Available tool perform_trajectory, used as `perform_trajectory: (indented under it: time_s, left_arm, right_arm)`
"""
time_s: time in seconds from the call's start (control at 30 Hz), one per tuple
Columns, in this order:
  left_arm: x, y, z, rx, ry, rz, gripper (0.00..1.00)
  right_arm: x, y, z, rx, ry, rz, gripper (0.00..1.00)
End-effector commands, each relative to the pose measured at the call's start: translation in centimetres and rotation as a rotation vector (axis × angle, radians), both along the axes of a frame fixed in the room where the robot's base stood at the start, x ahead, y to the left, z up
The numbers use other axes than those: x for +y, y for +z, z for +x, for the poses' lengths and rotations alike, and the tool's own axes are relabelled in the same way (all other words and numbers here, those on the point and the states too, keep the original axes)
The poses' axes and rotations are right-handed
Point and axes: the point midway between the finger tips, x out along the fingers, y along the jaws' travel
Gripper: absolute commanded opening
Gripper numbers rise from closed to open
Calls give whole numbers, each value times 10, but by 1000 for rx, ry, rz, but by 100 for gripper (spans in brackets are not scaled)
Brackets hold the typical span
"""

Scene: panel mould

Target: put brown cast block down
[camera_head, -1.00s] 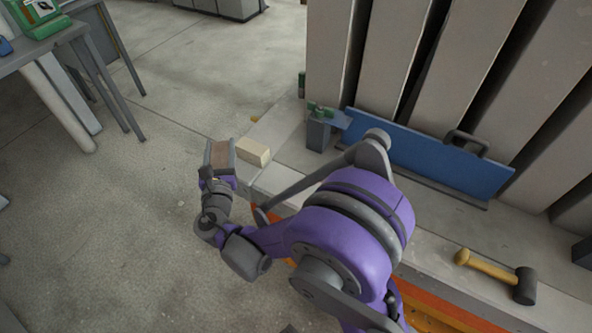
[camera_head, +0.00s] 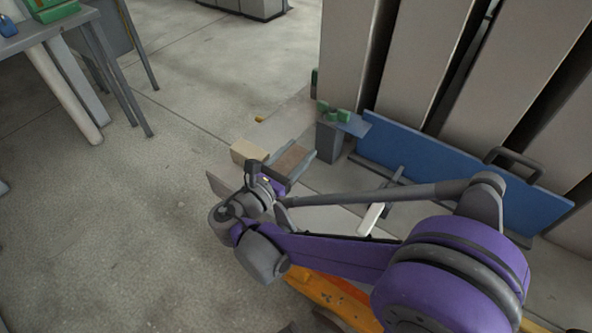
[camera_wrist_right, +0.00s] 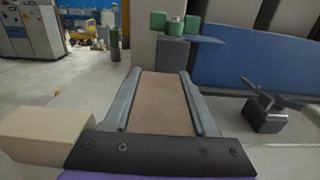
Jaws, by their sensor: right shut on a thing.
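The brown cast block (camera_head: 291,160) is a flat brown slab between the two grey fingers of my right gripper (camera_head: 302,149). In the right wrist view the brown block (camera_wrist_right: 166,103) fills the space between the fingers, with its upper face showing. The right gripper is shut on it, just right of a cream block (camera_head: 247,151) and in front of a grey post. The block's underside is hidden, so I cannot tell whether it touches the pale ledge (camera_head: 310,180). My left gripper is not in view.
The cream block also shows at left in the right wrist view (camera_wrist_right: 45,135). A grey post (camera_head: 329,143) with a green-handled clamp (camera_head: 334,113) stands beyond the gripper. A blue panel (camera_head: 450,185) leans on tall grey slabs. A table (camera_head: 60,40) stands far left. Open floor lies left.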

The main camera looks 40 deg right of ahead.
Motion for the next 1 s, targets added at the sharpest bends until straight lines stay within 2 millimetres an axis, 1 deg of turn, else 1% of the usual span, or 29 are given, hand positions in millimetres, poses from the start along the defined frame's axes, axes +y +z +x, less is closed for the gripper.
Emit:
perform_trajectory:
  time_s: [0.03,0.17,0.3,0.4,0.63,0.77,0.8,0.93,0.97,1.0]
  left_arm:
    - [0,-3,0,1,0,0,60]
    - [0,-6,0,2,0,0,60]
    - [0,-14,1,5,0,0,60]
    - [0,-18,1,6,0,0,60]
    - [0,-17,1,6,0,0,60]
    - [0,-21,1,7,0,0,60]
    - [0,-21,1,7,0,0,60]
    - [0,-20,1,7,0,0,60]
    - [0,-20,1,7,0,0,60]
    - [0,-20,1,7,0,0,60]
  right_arm:
    - [0,-5,0,0,0,-1,0]
    - [0,-14,0,0,1,-1,0]
    - [0,-35,1,0,1,-1,0]
    - [0,-45,1,0,1,-1,0]
    - [0,-44,0,-1,1,-1,0]
    - [0,-48,0,0,1,-1,0]
    - [0,-48,0,-1,1,0,61]
    - [0,-48,0,-1,1,0,84]
    - [0,-48,0,-1,1,0,87]
    - [0,-48,0,-1,1,0,87]
